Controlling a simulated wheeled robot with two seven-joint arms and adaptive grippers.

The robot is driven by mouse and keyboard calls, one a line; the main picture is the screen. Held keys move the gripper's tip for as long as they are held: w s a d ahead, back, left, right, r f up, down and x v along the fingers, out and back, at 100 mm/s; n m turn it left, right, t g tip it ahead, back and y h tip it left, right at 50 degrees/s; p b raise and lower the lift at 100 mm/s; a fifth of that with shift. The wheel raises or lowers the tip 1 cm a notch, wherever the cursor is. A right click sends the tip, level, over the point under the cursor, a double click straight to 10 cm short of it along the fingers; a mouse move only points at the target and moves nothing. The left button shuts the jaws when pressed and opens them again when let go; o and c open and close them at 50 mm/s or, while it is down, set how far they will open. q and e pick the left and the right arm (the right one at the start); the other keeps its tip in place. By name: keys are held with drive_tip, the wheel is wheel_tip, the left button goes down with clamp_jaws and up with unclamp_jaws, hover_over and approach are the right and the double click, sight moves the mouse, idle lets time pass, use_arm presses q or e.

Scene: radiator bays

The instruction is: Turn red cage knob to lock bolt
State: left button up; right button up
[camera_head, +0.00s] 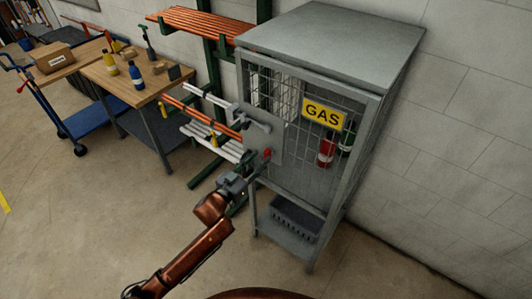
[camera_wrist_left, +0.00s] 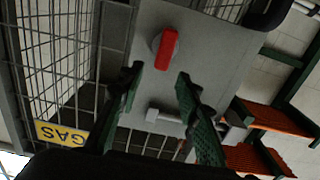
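The red knob (camera_wrist_left: 166,48) sits on a grey plate (camera_wrist_left: 205,60) on the gas cage door in the left wrist view. It also shows small in the head view (camera_head: 267,153). A grey bolt (camera_wrist_left: 165,117) lies on the same plate; in the head view the bolt (camera_head: 257,122) is above the knob. My left gripper (camera_wrist_left: 159,83) is open, its two fingers apart, with the knob beyond the fingertips and not between them. In the head view my left gripper (camera_head: 254,169) is just below and left of the knob. My right gripper is not in view.
The grey mesh cage (camera_head: 330,45) stands against the wall, with a yellow GAS sign (camera_head: 323,114) and cylinders inside. A rack with bars (camera_head: 205,22) stands close left of the cage. A wooden workbench (camera_head: 125,88) and a blue cart (camera_head: 85,122) are farther left. The floor in front is clear.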

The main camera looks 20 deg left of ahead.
sight(265, 153)
use_arm(q)
drive_tip(key=x, duration=0.5)
drive_tip(key=shift+f, duration=0.1)
drive_tip(key=shift+s, duration=0.1)
clamp_jaws()
